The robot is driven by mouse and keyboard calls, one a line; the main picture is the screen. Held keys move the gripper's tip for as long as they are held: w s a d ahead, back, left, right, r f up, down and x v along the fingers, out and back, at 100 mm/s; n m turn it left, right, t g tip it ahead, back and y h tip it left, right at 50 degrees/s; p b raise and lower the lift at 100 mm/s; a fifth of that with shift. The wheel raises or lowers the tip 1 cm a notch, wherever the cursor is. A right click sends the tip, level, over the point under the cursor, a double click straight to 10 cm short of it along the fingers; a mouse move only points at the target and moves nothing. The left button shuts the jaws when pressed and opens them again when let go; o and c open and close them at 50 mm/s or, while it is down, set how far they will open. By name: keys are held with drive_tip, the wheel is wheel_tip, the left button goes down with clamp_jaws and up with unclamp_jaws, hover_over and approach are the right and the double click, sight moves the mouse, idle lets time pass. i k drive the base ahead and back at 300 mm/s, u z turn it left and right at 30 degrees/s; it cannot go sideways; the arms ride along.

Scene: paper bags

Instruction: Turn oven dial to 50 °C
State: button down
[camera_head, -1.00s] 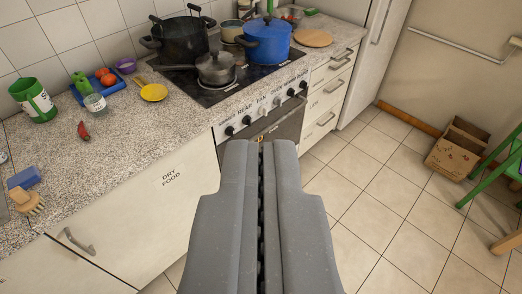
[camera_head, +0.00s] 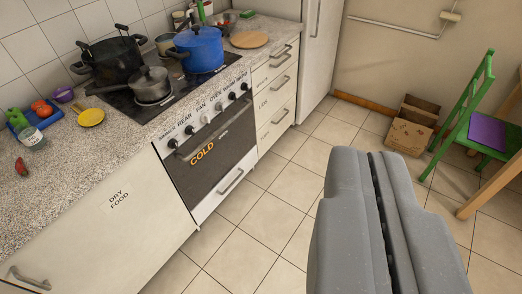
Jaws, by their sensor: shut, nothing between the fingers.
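The oven (camera_head: 212,158) stands left of centre, with a dark glass door that reads "COLD" in orange. Its light front panel (camera_head: 196,127) carries a row of several knobs, mostly black and some pale, with labels such as "REAR", "FAN" and "OVEN". The black oven dial (camera_head: 232,97) appears to sit under the "OVEN" label toward the right of the row. Its setting is too small to read. My gripper (camera_head: 372,155) is shut and empty, at the lower right over the floor, well apart from the oven and its dials.
A blue pot (camera_head: 200,50), a grey saucepan (camera_head: 151,86) and a black pot (camera_head: 112,57) stand on the hob. Drawers (camera_head: 276,95) adjoin the oven's right side. A cardboard box (camera_head: 411,128) and a green chair (camera_head: 478,125) stand at right. The tiled floor before the oven is clear.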

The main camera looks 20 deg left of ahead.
sight(219, 107)
drive_tip(key=z, duration=1.2)
drive_tip(key=k, duration=1.55)
drive_tip(key=u, duration=1.4)
drive_tip(key=i, duration=1)
drive_tip(key=u, duration=0.05)
